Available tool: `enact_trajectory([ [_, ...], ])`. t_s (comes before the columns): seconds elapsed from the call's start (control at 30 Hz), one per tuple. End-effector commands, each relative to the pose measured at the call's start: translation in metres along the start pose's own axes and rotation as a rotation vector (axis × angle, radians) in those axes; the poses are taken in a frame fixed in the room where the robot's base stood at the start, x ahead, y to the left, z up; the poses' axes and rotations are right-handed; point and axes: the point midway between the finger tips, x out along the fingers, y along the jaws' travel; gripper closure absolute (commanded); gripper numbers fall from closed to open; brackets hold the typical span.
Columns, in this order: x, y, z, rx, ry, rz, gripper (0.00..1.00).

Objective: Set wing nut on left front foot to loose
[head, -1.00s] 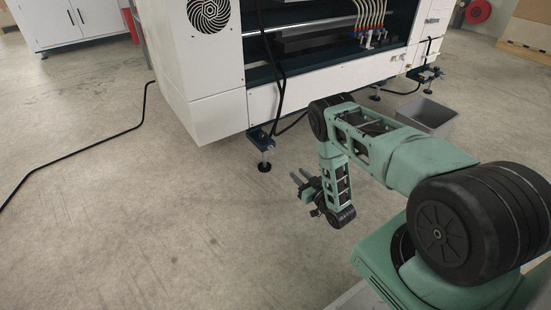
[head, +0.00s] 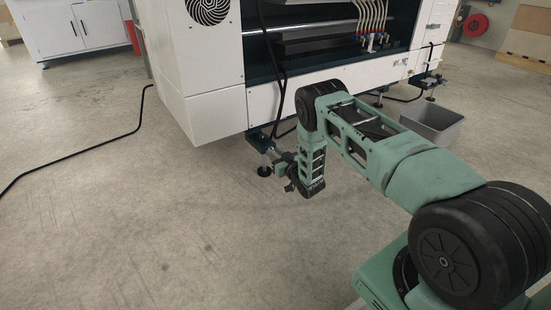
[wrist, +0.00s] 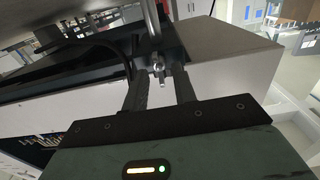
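The left front foot (head: 264,168) stands on the floor under the near corner of the white machine, a stem with a dark round base. In the wrist view its metal stem (wrist: 151,20) runs in from the top edge. A small metal wing nut (wrist: 158,68) sits at the end of the visible stem, by the dark bracket. My gripper (wrist: 160,84) is open, its two dark fingers apart, with the wing nut between and just beyond the tips. No contact shows. In the head view my gripper (head: 280,163) is right beside the foot, and the nut is too small to make out.
The white machine (head: 200,95) overhangs the foot, with a black cable (head: 282,110) hanging nearby. Another black cable (head: 75,155) lies on the floor at left. The floor in front is clear.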

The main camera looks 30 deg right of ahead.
Motion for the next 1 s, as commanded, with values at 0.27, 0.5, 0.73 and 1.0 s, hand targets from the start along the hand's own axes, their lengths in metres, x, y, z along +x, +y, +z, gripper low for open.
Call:
enact_trajectory([
  [0.27,0.0008,0.0,-0.0003,0.0,-0.001,0.0,0.76],
  [0.5,0.0005,0.0,0.0001,0.0,-0.001,0.0,1.0],
  [0.73,0.0001,-0.0002,-0.0002,-0.025,-0.001,0.0,1.0],
  [1.0,-0.0002,-0.0016,-0.0013,-0.161,-0.002,-0.002,1.0],
])
